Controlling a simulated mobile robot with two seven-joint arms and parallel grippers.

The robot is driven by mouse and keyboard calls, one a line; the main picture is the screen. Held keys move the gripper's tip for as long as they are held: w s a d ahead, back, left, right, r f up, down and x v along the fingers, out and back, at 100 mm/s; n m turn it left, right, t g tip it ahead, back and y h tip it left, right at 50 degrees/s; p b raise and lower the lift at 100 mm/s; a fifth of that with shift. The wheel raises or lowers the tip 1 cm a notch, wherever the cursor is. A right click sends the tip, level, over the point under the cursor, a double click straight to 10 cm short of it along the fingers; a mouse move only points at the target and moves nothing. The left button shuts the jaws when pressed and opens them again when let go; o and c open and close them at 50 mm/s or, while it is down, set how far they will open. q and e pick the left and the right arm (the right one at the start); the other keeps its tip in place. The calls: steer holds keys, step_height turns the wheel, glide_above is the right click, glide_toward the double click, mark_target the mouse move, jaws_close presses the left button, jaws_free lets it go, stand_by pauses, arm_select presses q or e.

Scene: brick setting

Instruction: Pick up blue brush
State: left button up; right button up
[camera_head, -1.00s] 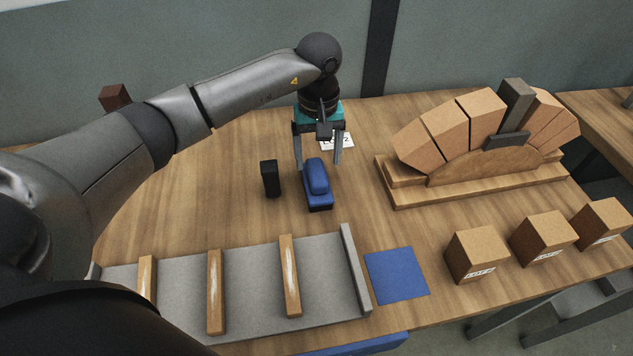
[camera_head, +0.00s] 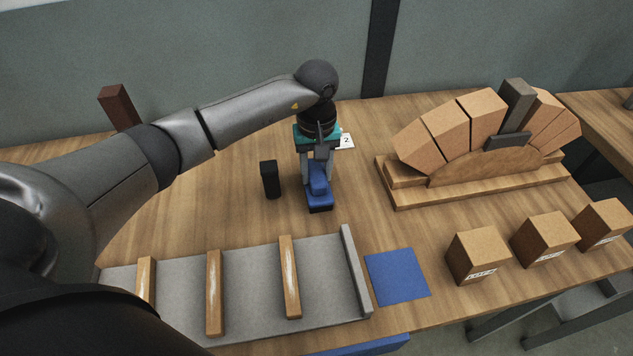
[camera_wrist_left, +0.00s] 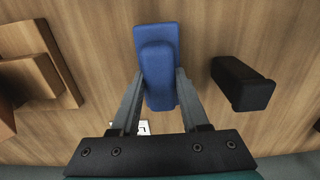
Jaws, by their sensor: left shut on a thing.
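The blue brush (camera_head: 319,196) stands on the wooden table, near the middle of the head view. It has a wide blue base and a narrower raised blue grip on top. My left gripper (camera_head: 318,176) is down at the brush, with one finger on each side of the raised grip, shut on it. In the left wrist view the brush (camera_wrist_left: 156,55) lies between the two fingers of the gripper (camera_wrist_left: 160,80). The brush appears to rest on the table. My right gripper is not in view.
A black block (camera_head: 270,180) stands just left of the brush. A wooden arch with bricks (camera_head: 470,172) is at the right. Several loose bricks (camera_head: 478,254) stand at the front right. A grey tray with wooden strips (camera_head: 250,290) and a blue mat (camera_head: 397,276) are in front.

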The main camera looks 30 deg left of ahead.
mark_target(317, 171)
arm_select(q)
jaws_close()
steer(key=shift+r, duration=0.15)
step_height(317, 171, up, 20)
steer(key=p, duration=0.2)
stand_by(0.4)
